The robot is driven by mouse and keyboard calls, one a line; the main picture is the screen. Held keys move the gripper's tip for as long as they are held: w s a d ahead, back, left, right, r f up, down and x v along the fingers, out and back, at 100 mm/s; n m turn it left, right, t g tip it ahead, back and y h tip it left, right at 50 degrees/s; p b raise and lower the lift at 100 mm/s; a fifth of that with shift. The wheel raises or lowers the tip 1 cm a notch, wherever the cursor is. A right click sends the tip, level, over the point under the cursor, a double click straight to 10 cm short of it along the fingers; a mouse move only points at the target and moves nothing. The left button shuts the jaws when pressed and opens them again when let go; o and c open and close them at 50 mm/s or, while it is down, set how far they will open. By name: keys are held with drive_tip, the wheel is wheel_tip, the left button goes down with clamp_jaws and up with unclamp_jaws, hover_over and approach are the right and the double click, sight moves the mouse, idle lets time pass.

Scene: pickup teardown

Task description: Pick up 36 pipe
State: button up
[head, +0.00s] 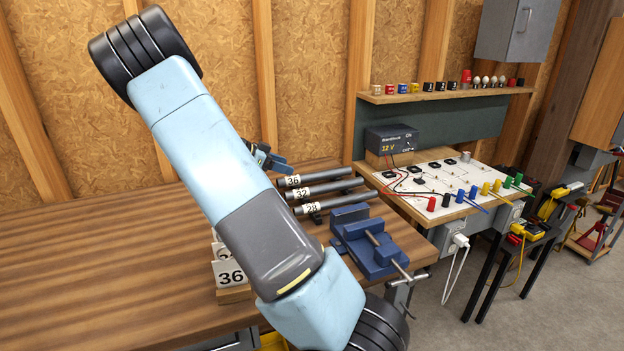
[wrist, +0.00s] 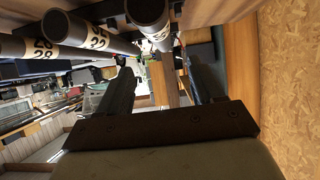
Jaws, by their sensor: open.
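The grey 36 pipe (head: 328,175) lies at the back of a row of three pipes on the bench, with a white "36" label near its left end. The 32 pipe (head: 330,189) and 28 pipe (head: 345,202) lie in front of it. My gripper (head: 265,158) is at the left end of the 36 pipe, partly hidden behind my arm. In the wrist view my gripper (wrist: 159,66) is open and empty. The 36 pipe (wrist: 149,12) shows at the top there, sideways between the two fingers but beyond the picture's gap; contact cannot be told.
A blue vise (head: 370,240) stands in front of the pipes at the bench's right edge. Number cards on a wooden block (head: 234,294), one reading 36, stand left of my arm. A white circuit board (head: 435,185) is to the right. The bench's left side is clear.

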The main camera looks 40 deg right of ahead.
sight(315, 177)
drive_tip(key=x, duration=0.6)
drive_tip(key=shift+d+f, duration=0.1)
drive_tip(key=shift+d, duration=0.1)
drive_tip(key=shift+w+x, duration=0.1)
drive_tip(key=shift+x, duration=1.2)
drive_tip(key=shift+w+x, duration=0.15)
drive_tip(key=shift+x, duration=1.2)
drive_tip(key=shift+d, duration=0.1)
clamp_jaws()
